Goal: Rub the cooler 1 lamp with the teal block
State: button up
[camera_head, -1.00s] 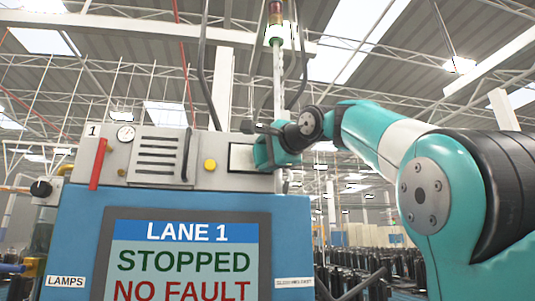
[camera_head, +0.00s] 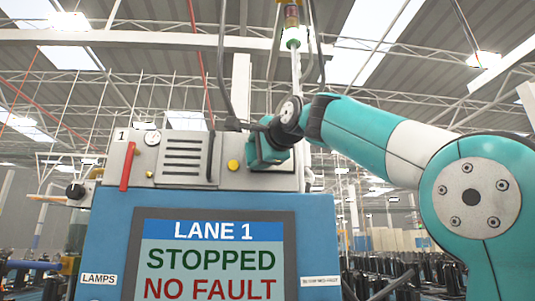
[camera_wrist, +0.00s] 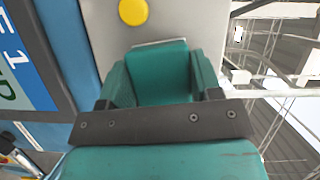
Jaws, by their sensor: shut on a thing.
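My gripper (camera_head: 262,152) is at the upper right of the blue machine's grey top panel, in front of the pale framed plate. In the wrist view my gripper (camera_wrist: 160,70) is shut on the teal block (camera_wrist: 157,78), which sits between its two darker teal fingers. A round yellow lamp or button (camera_head: 233,165) is on the grey panel, just left of my gripper. It also shows in the wrist view (camera_wrist: 133,12), beyond the block's far end with a gap between in the picture. I cannot tell whether the block touches the panel. No cooler 1 label is readable.
The grey panel also carries a red handle (camera_head: 127,167), a gauge (camera_head: 153,138), vents (camera_head: 183,159) and a "1" plate. Below is a screen (camera_head: 213,262) reading LANE 1, STOPPED, NO FAULT. A LAMPS label (camera_head: 99,280) is at lower left. A stack light (camera_head: 292,25) rises on a pole behind.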

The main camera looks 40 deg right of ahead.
jog(key=shift+a, duration=0.1)
jog(key=shift+s+a+b, duration=0.3)
jog(key=shift+s+a, duration=0.25)
jog(key=shift+s, duration=0.25)
jog(key=shift+s+a+b, duration=0.25)
jog(key=shift+s+a, duration=0.3)
jog(key=shift+s, duration=0.3)
jog(key=shift+s+a+b, duration=0.3)
jog(key=shift+s+a, duration=0.25)
jog(key=shift+s, duration=0.25)
jog(key=shift+s+a+p, duration=0.2)
jog(key=shift+s+a, duration=0.2)
jog(key=shift+s, duration=0.25)
jog(key=shift+s+a+p, duration=0.15)
jog(key=shift+s+a, duration=0.25)
jog(key=shift+s, duration=0.2)
